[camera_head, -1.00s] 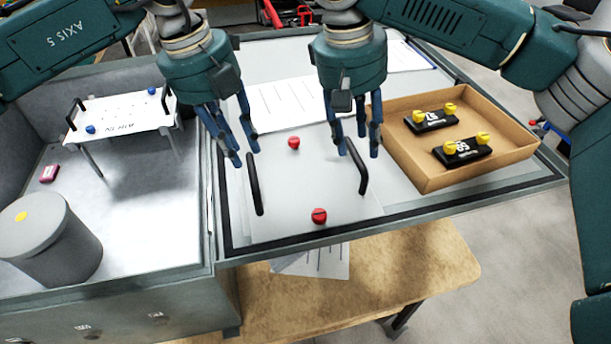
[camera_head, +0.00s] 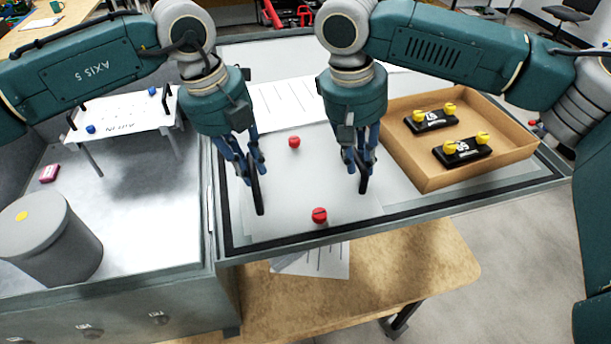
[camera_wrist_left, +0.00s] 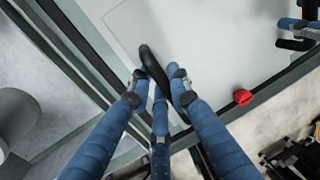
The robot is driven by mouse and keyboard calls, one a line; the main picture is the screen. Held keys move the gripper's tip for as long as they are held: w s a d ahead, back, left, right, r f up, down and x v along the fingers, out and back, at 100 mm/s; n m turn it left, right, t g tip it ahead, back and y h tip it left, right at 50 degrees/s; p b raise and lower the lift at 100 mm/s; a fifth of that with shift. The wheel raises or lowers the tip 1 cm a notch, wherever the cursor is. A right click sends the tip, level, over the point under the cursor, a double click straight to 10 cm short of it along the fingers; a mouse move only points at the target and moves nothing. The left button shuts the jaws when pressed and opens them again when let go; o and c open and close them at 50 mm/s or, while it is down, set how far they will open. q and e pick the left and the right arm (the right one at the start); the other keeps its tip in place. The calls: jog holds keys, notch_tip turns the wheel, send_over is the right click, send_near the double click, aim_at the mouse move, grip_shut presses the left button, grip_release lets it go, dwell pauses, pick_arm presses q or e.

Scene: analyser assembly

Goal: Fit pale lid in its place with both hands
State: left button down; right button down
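The pale lid (camera_head: 300,185) lies flat on the right-hand worktop, with two upright black handles and two red knobs (camera_head: 319,215) (camera_head: 294,142). My left gripper (camera_head: 254,176) is at the lid's left handle (camera_head: 259,200). In the left wrist view the left handle (camera_wrist_left: 150,62) passes between the spread fingertips (camera_wrist_left: 157,76), with gaps at the sides. My right gripper (camera_head: 360,165) is at the right handle (camera_head: 363,183), its fingers apart on either side of it. The fingers partly hide both handles.
A cardboard tray (camera_head: 430,178) with two black blocks with yellow knobs stands right of the lid. On the left, a legged white plate (camera_head: 122,112), a grey cylinder (camera_head: 50,245) and a small pink object (camera_head: 49,173) sit in a recessed bay. Papers (camera_head: 285,103) lie behind the lid.

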pick_arm(q)
jog(key=shift+d+r, duration=0.1)
jog(key=shift+r, duration=0.05)
pick_arm(e)
jog(key=shift+r, duration=0.1)
